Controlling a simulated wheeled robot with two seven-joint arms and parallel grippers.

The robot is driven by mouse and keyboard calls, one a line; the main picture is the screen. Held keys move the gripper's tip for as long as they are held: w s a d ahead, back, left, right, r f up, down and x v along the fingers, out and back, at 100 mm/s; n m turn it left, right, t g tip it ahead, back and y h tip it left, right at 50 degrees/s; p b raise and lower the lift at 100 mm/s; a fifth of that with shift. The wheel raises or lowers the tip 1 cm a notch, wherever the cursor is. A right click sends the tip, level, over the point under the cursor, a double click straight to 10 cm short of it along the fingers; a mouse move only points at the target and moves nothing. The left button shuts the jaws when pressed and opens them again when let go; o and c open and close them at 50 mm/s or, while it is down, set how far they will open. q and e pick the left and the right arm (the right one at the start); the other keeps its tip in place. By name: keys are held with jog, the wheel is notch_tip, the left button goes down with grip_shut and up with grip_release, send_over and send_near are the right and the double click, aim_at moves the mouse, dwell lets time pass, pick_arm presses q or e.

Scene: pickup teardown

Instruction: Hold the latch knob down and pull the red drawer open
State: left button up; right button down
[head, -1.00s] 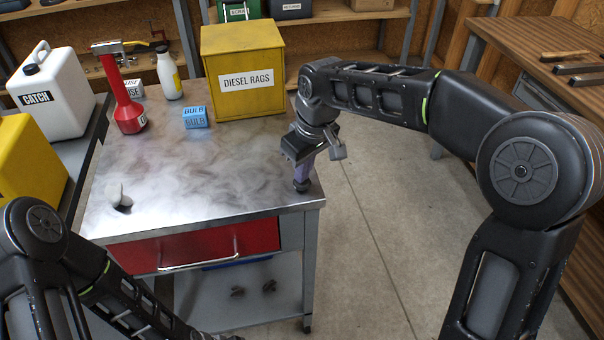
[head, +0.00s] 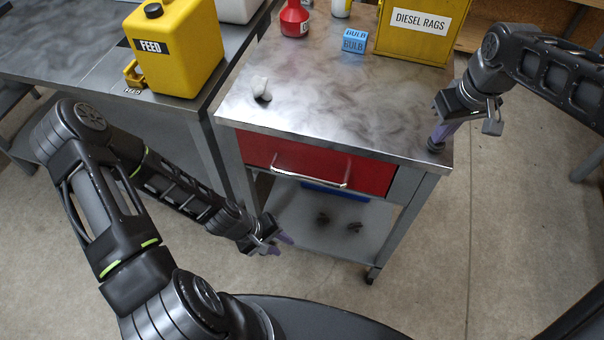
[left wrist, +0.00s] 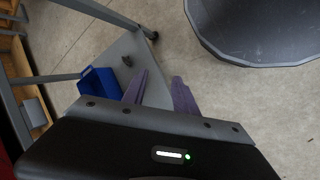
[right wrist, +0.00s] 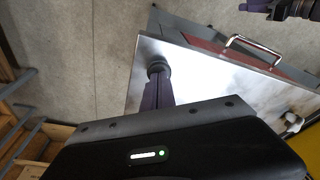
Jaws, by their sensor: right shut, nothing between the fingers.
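The red drawer (head: 368,174) sits shut in the front of the metal bench, with a silver bar handle (head: 308,180). The right wrist view also shows the handle (right wrist: 252,47). The dark latch knob (head: 436,147) stands at the bench top's right front corner, partly hidden by my right gripper (head: 441,135). In the right wrist view the shut fingers end at the knob (right wrist: 157,64), apparently on top of it. My left gripper (head: 280,242) is empty, below and left of the handle and apart from it; its fingers are spread in the left wrist view (left wrist: 158,88).
A blue bin (left wrist: 98,95) and small dark parts sit on the bench's lower shelf. On top are a blue bulb box (head: 354,41), a red bottle (head: 294,20) and the yellow diesel rags box (head: 415,30). Floor is clear before the drawer.

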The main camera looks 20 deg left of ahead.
pick_arm(q)
jog(key=w+a+r+n+t+h, duration=0.1)
jog(key=w+a+r+n, duration=0.2)
jog(key=w+a, duration=0.15)
jog(key=m+t+h, duration=0.1)
jog(key=m+h, duration=0.1)
jog(key=h, duration=0.7)
send_near(293, 175)
jog(key=shift+s+d+r, duration=0.1)
jog(key=shift+s+r, duration=0.05)
jog(key=shift+r, duration=0.05)
jog(key=x, duration=1.2)
jog(key=shift+f, duration=0.25)
jog(key=shift+c, duration=0.5)
